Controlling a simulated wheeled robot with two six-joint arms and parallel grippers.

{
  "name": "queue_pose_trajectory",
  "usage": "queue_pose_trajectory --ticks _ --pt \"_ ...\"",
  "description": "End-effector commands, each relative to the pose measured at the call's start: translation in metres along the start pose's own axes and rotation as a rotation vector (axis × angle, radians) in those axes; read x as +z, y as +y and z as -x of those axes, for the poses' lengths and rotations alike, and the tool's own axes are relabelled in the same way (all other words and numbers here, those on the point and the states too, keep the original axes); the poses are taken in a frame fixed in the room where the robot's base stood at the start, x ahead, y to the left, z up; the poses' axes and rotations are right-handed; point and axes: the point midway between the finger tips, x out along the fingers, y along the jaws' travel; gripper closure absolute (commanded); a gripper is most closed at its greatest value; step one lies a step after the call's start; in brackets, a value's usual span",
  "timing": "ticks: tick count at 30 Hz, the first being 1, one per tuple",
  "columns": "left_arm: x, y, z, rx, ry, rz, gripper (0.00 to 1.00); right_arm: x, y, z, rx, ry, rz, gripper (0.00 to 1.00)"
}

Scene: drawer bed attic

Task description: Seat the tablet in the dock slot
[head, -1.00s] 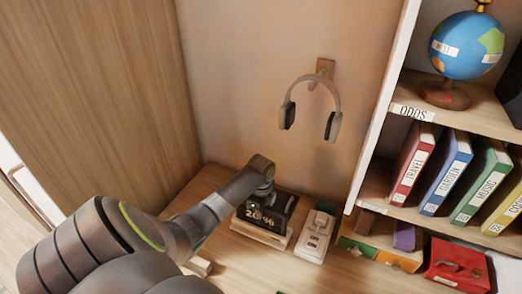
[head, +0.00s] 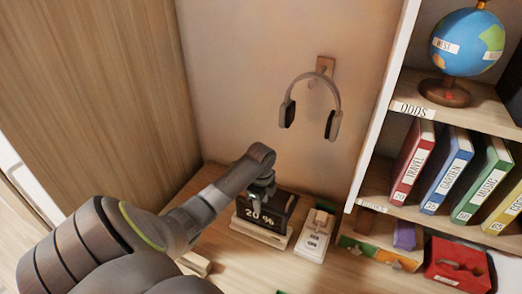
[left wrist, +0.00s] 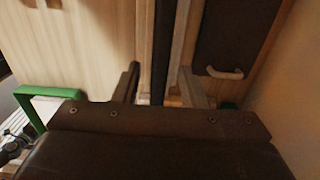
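The tablet (head: 274,201), dark with "20 %" on its screen, stands leaning back in the pale wooden dock (head: 258,236) on the desk. In the left wrist view its edge shows as a dark strip (left wrist: 159,45) between pale wooden strips of the dock (left wrist: 182,45). How deep it sits in the slot is hard to tell. My left gripper (head: 262,186) is just above the tablet's top edge. In the left wrist view its two fingers (left wrist: 160,92) stand apart, one on each side of the tablet's edge, with gaps. My right gripper is not in view.
A pale stand with small pads (head: 313,236) is right of the dock. Headphones (head: 311,103) hang on the wall behind. Shelves with binders (head: 446,178) and a globe (head: 467,45) stand at the right, above a red box (head: 457,265). A wooden panel (head: 95,90) is at the left.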

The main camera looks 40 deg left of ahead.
Motion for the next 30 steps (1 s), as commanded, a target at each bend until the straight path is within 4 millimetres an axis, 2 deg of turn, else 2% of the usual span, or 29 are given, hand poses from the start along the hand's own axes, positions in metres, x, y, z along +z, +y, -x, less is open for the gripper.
queue_pose_trajectory --ticks 6,12,18,30 --pt "0.001 -0.002 0.047 -0.007 -0.003 -0.002 0.62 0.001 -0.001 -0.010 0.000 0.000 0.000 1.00" --pt "0.000 -0.001 0.075 -0.003 -0.002 0.000 0.62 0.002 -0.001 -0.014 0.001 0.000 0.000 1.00" --pt "0.000 0.000 0.083 -0.001 -0.001 0.000 0.62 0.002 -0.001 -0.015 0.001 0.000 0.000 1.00" --pt "0.000 0.000 0.083 0.000 0.000 0.001 0.62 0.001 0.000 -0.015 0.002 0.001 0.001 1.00"
